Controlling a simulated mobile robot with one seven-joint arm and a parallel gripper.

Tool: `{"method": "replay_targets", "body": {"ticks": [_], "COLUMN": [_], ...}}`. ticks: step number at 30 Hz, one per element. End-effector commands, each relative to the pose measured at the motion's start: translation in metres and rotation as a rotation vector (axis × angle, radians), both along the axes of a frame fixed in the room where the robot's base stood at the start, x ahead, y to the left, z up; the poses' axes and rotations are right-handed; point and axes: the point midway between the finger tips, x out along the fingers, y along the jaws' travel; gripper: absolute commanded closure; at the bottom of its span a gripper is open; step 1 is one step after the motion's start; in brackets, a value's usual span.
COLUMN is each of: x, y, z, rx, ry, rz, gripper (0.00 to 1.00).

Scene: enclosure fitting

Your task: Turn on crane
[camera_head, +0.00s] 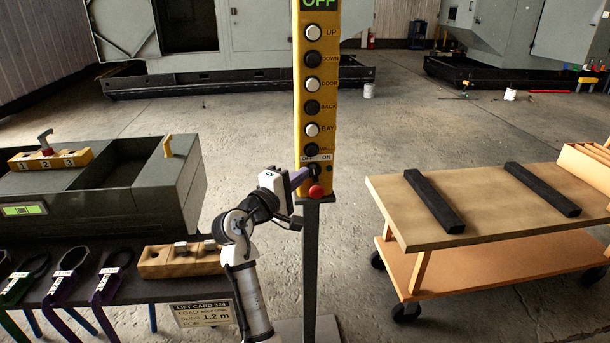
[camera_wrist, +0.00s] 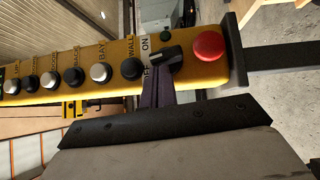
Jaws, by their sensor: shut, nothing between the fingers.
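The yellow crane control panel (camera_head: 299,90) stands upright on a post, with "OFF" in green on the display (camera_head: 320,4) at its top. Its black rotary switch (camera_wrist: 166,60), labelled OFF and ON, sits low on the panel, above a red mushroom button (camera_head: 317,191). The red button also shows in the wrist view (camera_wrist: 209,46). My gripper (camera_head: 303,177) is shut and empty, its purple fingers (camera_wrist: 156,92) right at the switch on the OFF label's side. I cannot tell whether they touch it. The fingers partly hide the OFF label.
Black and white buttons labelled UP, DOWN, DOOR, BACK, BAY and WALL line the panel above the switch. A wooden cart (camera_head: 480,200) with two black bars stands right. A grey bin (camera_head: 120,185) and a bench with slings and a lift card (camera_head: 205,312) stand left.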

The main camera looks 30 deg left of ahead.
Motion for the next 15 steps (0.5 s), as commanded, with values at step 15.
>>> {"method": "replay_targets", "body": {"ticks": [15], "x": [0.0046], "y": [-0.0047], "z": [0.0182], "rx": [0.205], "ry": [0.140], "rz": [-0.003], "gripper": [1.00]}}
